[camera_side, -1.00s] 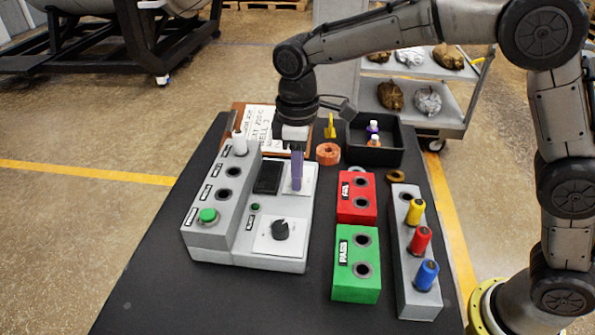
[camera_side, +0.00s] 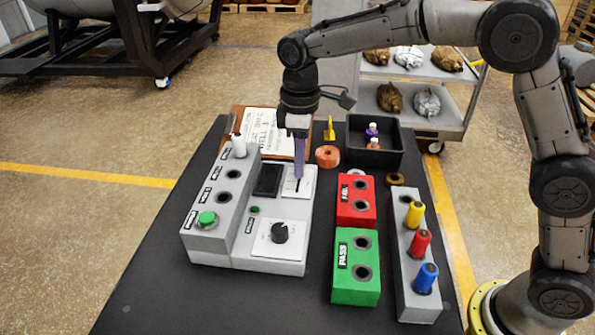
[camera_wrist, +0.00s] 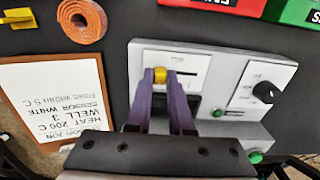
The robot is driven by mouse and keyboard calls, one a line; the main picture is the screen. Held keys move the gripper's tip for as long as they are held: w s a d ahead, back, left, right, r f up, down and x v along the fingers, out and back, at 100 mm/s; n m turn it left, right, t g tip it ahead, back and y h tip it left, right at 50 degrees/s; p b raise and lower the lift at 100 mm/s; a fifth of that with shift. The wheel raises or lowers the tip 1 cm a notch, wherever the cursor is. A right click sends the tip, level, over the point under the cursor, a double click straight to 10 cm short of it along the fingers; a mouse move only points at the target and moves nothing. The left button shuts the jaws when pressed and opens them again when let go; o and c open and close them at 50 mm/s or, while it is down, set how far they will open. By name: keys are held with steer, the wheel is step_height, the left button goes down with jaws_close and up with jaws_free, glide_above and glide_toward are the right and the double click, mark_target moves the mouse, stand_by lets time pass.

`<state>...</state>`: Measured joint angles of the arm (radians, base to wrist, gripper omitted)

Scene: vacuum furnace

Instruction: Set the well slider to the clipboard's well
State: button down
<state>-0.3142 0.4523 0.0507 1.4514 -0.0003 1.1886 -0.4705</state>
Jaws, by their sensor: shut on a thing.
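The well slider's gold knob (camera_wrist: 161,75) sits at the left end of its slot in the wrist view, on a white panel (camera_wrist: 178,62) of the grey console. My gripper (camera_wrist: 161,78) has its purple fingers closed around this knob. In the side view my gripper (camera_side: 299,172) points down at the back part of the slider panel (camera_side: 302,190), hiding the knob; the bare slot shows in front of the fingers. The clipboard (camera_wrist: 50,105) lies behind the console, upside down in the wrist view, and reads "HEAT 200 C", "WELL 3", "SENSOR WHITE".
The console has a black dial (camera_side: 280,232), a green button (camera_side: 207,218) and a white plug (camera_side: 238,145). Red (camera_side: 355,200) and green (camera_side: 356,265) blocks and a rack (camera_side: 418,260) of coloured plugs stand to the right. A black tray (camera_side: 385,155) is at the back.

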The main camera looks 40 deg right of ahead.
steer(key=shift+w+d+r, duration=0.1)
steer(key=shift+w+d, duration=0.2)
steer(key=shift+d, duration=0.05)
steer(key=c, duration=0.8)
jaws_free()
step_height(320, 180, up, 14)
